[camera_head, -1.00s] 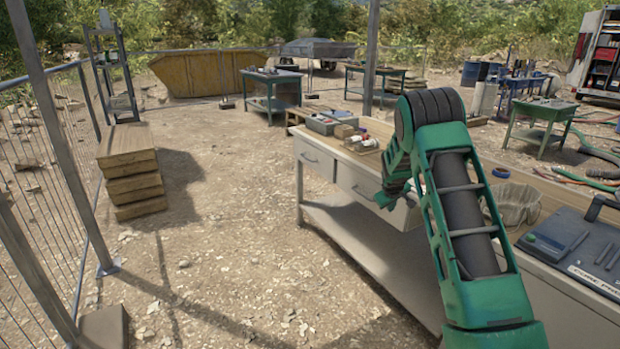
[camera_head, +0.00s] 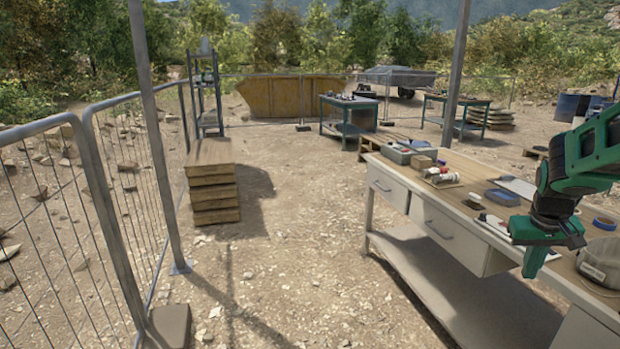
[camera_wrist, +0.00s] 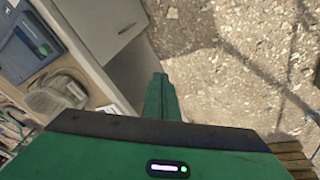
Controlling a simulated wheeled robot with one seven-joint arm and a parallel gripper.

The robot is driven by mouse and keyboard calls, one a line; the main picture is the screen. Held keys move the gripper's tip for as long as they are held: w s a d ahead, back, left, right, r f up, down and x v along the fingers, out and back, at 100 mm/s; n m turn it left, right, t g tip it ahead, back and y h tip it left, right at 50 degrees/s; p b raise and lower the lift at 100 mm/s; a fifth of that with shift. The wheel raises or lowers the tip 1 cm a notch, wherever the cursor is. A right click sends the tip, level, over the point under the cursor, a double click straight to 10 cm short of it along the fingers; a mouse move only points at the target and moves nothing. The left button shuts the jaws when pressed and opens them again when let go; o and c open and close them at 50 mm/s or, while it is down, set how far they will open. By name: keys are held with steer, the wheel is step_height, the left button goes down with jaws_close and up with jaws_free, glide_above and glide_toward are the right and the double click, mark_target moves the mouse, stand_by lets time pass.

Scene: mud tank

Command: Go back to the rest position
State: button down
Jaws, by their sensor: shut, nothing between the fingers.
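My gripper (camera_head: 537,258) is green and hangs at the right of the head view, pointing down by the front edge of the workbench (camera_head: 480,205). Its fingers are together with nothing between them. In the wrist view my gripper (camera_wrist: 158,84) points out past the bench edge, over the gravel ground (camera_wrist: 235,70). No object is held. The upper part of my arm runs out of the head view at the right edge.
Stacked timber (camera_head: 212,190) and a mesh fence (camera_head: 120,190) stand left. Open gravel lies between fence and bench.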

steer(key=s+a+m+y, duration=0.1)
steer(key=s+a, duration=0.2)
steer(key=s, duration=0.6)
steer(key=s+a+m+g, duration=0.1)
steer(key=s+a, duration=0.3)
steer(key=s, duration=0.5)
steer(key=s+a+m+g+y, duration=0.1)
steer(key=s+a, duration=0.3)
steer(key=s, duration=0.5)
steer(key=shift+s+r+y, duration=0.15)
steer(key=shift+s+y, duration=0.05)
steer(key=shift+y, duration=0.1)
